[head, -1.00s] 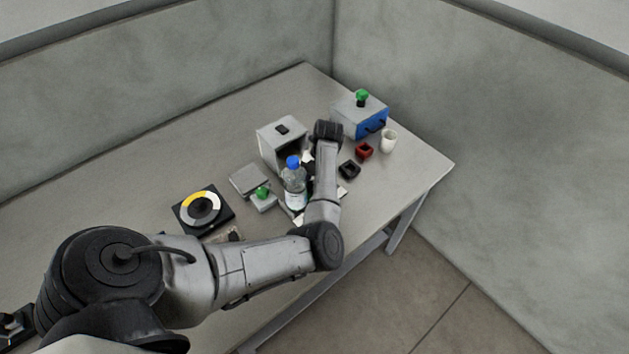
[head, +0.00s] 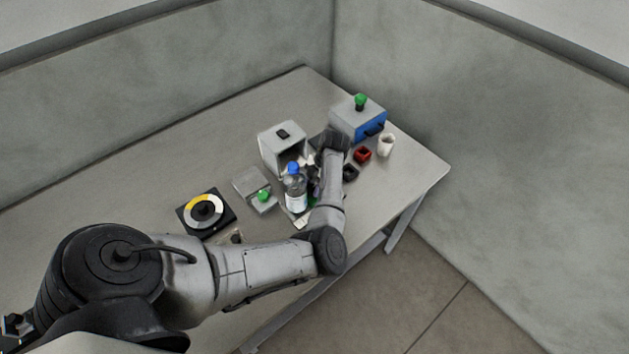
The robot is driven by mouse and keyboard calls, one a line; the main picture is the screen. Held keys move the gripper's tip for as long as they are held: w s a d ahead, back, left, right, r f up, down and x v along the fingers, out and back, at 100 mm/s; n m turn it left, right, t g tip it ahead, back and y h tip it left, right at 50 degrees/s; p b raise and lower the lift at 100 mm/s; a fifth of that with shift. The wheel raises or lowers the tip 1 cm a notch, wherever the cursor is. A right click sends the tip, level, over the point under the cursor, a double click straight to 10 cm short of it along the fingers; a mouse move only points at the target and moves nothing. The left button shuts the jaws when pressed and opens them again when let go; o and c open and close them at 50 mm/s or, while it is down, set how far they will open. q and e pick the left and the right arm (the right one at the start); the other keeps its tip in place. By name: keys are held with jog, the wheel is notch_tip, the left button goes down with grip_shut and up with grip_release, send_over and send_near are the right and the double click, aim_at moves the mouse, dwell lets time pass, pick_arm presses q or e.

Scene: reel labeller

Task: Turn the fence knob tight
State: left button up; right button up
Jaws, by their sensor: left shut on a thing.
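My left arm reaches in from the left across the table. Its wrist points down between the bottle and the blue-fronted box. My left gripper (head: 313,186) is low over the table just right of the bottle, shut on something. The bottle and my own wrist hide most of the fingers and what they hold. I cannot make out a fence knob there. One green knob (head: 263,195) sits on a small grey block left of the bottle. Another green knob (head: 360,101) stands on top of the blue-fronted box. My right gripper is not in view.
A clear bottle with a blue cap (head: 295,190) stands close beside the gripper. Around it are a grey open-fronted box (head: 283,136), a blue-fronted box (head: 370,129), a red bin (head: 362,155), a white cup (head: 386,145) and a black-based reel (head: 224,211). The table's left back is clear.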

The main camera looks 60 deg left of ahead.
pick_arm(q)
jog(key=m+p, duration=0.1)
jog(key=m+y+p, duration=0.1)
jog(key=m+p, duration=0.2)
jog(key=m, duration=0.1)
jog(key=shift+d+r+y+p, duration=0.2)
jog(key=shift+d+y+p, duration=0.05)
jog(key=shift+y+p, duration=0.15)
jog(key=shift+f+m+t+y+p, duration=0.1)
jog(key=shift+m+t+y+p, duration=0.25)
jog(key=shift+m+p, duration=0.5)
jog(key=shift+d+m, duration=0.1)
jog(key=shift+m, duration=0.15)
jog(key=shift+f, duration=0.1)
jog(key=o, duration=0.9)
